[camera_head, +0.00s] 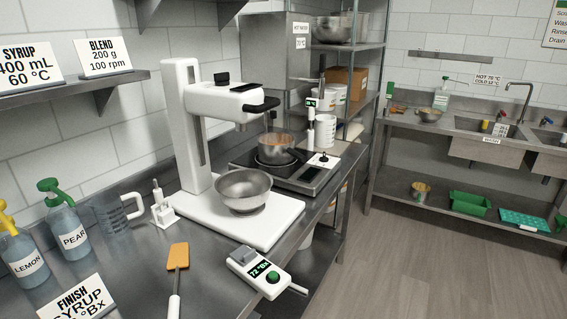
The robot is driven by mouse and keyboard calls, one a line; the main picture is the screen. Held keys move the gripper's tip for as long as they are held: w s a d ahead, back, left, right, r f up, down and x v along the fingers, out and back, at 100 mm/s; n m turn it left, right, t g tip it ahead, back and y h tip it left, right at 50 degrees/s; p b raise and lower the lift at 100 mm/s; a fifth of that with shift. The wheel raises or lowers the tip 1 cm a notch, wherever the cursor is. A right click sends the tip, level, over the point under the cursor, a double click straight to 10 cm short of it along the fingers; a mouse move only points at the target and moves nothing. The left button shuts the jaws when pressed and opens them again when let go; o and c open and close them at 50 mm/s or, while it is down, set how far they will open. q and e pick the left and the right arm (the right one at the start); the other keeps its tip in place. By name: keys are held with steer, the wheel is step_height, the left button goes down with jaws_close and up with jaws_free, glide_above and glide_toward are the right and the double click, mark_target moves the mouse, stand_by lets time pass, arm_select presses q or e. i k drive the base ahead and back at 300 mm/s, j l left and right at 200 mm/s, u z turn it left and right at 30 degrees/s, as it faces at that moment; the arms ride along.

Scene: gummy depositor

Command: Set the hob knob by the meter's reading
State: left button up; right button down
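The meter (262,272) lies on the steel counter near its front edge. It is white with a green round button, and its small dark display seems to read 72 °Bx. The hob (303,178) is a dark slab with a steel edge farther back on the counter. A copper-coloured pot (275,146) sits on it. A small black knob (322,156) stands on a white plate at the hob's right side; its setting is too small to read. A white post with a small green-lit display (312,103) stands behind the hob. Neither of my grippers is in view.
A white mixer stand (187,120) with a steel bowl (243,188) stands before the hob. The floor at right is clear.

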mark_target(324, 158)
steer(key=i+l, duration=0.1)
steer(key=l, duration=0.35)
steer(key=i+l, duration=0.15)
steer(key=l, duration=0.25)
steer(key=i+l+z, duration=0.1)
steer(key=l, duration=0.35)
steer(key=i+l, duration=0.15)
steer(key=l, duration=0.25)
steer(key=i+l+z, duration=0.1)
steer(key=l, duration=0.3)
steer(key=i+l, duration=0.15)
steer(key=l, duration=0.3)
steer(key=i+l, duration=0.15)
steer(key=l, duration=0.25)
